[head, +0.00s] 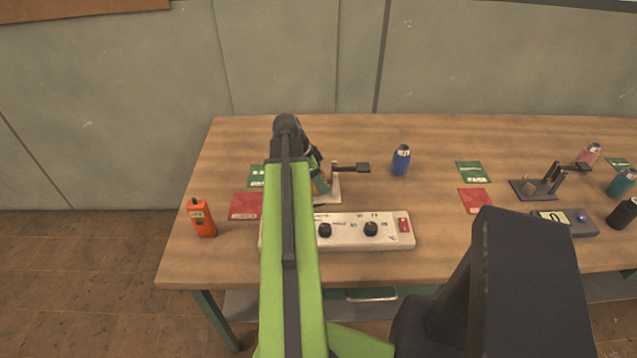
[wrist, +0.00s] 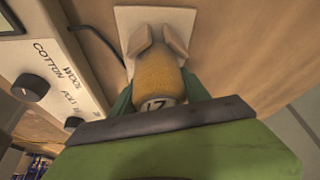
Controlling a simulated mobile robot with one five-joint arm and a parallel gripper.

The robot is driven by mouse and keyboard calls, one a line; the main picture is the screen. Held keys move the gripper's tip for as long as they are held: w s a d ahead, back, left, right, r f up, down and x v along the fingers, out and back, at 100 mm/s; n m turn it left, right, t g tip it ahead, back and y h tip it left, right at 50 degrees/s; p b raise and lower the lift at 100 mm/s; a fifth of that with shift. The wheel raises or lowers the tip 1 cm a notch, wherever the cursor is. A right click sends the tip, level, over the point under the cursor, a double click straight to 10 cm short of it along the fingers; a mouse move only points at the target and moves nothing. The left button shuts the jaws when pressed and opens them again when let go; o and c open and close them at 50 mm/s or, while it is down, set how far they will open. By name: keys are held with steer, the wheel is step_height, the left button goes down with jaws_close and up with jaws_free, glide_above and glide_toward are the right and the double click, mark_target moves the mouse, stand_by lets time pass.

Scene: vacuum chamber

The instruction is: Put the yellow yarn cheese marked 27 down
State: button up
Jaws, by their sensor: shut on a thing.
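The yellow yarn cheese (wrist: 158,75) is between the green fingers of my gripper (wrist: 157,92) in the wrist view. Its near end carries a pale label with dark digits, partly covered by my gripper. Two tan wedge-shaped blocks (wrist: 174,45) stand at its far end, over a white base plate (wrist: 128,18). I cannot tell whether the cheese rests on the blocks or is just above them. In the head view my gripper (head: 318,178) is at the white stand (head: 333,188) with a dark arm, and my own arm hides much of this.
A white control box (head: 345,231) with knobs lies in front of the stand. An orange handheld device (head: 201,218) stands to the left. Red (head: 245,206) and green (head: 257,176) cards lie nearby. A blue bottle (head: 401,160) stands to the right, with clear table around it.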

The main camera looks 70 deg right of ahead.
steer(key=o, duration=1.5)
steer(key=shift+c, duration=0.2)
steer(key=shift+w+r+p, duration=0.1)
steer(key=shift+r+p, duration=0.35)
steer(key=shift+p, duration=0.1)
steer(key=p+v, duration=1)
steer(key=v, duration=0.1)
steer(key=shift+a, duration=0.2)
steer(key=shift+w, duration=0.1)
